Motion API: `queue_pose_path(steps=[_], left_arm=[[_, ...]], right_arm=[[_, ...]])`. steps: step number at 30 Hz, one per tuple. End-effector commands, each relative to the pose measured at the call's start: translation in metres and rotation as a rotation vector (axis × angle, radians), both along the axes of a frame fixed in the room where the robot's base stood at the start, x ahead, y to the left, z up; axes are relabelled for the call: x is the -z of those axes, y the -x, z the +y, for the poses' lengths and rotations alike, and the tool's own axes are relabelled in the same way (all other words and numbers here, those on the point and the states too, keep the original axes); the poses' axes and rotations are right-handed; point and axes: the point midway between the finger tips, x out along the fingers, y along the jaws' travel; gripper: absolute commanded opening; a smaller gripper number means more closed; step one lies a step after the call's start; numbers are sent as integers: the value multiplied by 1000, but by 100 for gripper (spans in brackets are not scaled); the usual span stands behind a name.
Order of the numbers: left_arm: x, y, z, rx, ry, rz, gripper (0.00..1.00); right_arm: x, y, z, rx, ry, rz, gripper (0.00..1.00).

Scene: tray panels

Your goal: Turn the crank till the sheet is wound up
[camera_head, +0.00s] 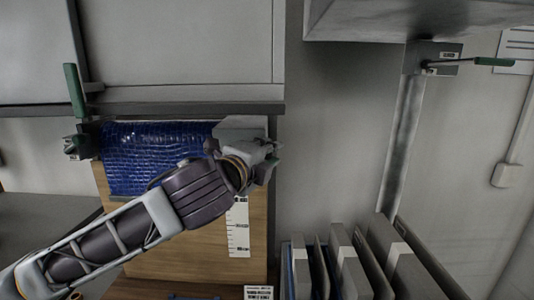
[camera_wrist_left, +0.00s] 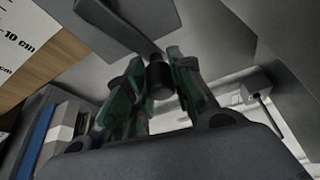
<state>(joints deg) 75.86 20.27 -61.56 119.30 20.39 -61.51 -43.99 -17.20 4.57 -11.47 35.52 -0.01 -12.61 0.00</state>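The blue, crocodile-textured sheet (camera_head: 140,150) hangs in front of a wooden board, its lower edge about halfway down. A grey block (camera_head: 242,128) sits at the sheet's upper right, and my left gripper (camera_head: 268,163) is beside it. In the left wrist view a grey crank arm (camera_wrist_left: 140,38) ends in a dark round handle (camera_wrist_left: 158,80). The fingertips of my left gripper (camera_wrist_left: 158,72) close on this handle from both sides. My left forearm hides the sheet's lower right part. My right gripper is not in view.
A green lever (camera_head: 75,90) stands by the sheet's left end. A second green-handled crank (camera_head: 495,61) is on the right wall. A white scale (camera_head: 238,228) is on the wooden board (camera_head: 190,240). Several upright panels (camera_head: 350,265) stand at lower right.

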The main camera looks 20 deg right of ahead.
Motion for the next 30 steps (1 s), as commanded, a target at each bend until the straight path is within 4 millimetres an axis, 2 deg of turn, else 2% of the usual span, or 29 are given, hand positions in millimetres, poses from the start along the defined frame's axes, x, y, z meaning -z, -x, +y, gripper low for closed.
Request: queue_pose_path(steps=[1, 5, 19, 30], left_arm=[[2, 0, -1, 2, -1, 5, 29], [2, 0, -1, 1, 0, 3, 45], [0, 3, 2, 1, 1, 0, 46], [-1, 24, 20, 2, 1, 1, 46]], right_arm=[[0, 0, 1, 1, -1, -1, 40], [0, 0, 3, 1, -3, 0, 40], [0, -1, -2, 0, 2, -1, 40], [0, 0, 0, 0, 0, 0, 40]])
